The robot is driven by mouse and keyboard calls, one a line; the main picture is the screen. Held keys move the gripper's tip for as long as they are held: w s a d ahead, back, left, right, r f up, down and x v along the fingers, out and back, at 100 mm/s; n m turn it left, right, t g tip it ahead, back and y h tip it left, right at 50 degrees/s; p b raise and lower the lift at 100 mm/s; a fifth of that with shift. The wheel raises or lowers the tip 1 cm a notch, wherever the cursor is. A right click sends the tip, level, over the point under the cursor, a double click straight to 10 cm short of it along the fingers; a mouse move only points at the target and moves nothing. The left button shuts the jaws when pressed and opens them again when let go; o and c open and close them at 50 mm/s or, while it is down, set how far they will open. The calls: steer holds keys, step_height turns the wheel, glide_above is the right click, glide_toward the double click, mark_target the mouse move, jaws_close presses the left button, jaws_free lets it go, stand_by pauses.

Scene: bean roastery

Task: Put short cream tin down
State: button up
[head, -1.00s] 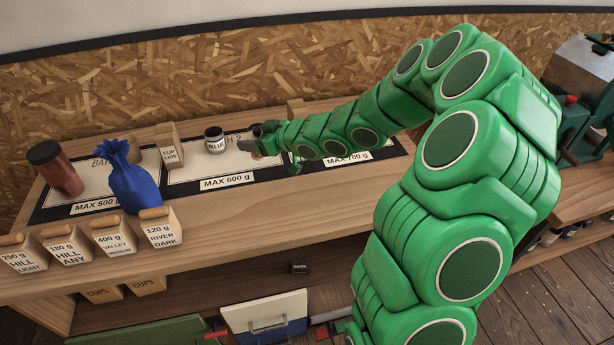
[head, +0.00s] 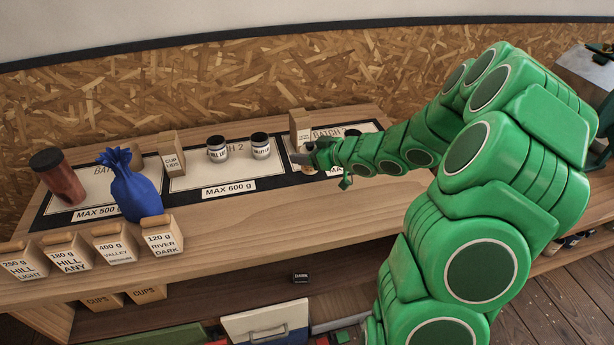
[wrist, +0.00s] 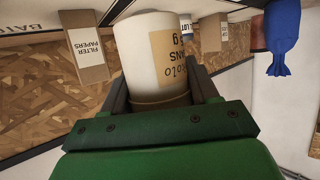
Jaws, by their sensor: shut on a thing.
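The short cream tin (wrist: 140,45) fills the middle of the wrist view, with a tan label whose printing shows upside down. My gripper (wrist: 160,90) is shut around it, one finger on each side. In the head view my gripper (head: 304,158) is over the bench near the border between the middle and right mat sections. The tin is mostly hidden there by the gripper and arm. I cannot tell whether it touches the bench.
Two dark-lidded jars (head: 217,149) (head: 260,147) stand on the middle section (head: 190,182). The filter papers box (head: 300,124) is close behind my gripper. Another dark-lidded jar (head: 353,132) shows behind my arm. A blue bag (head: 136,188) and a red-brown tumbler (head: 62,182) stand left.

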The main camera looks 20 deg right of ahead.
mark_target(306, 170)
steer(key=shift+f, duration=2.45)
steer(key=shift+c, duration=0.9)
steer(key=shift+f, duration=0.85)
jaws_close()
steer(key=o, duration=1.2)
jaws_free()
steer(key=shift+o, duration=0.2)
steer(key=shift+r, duration=0.1)
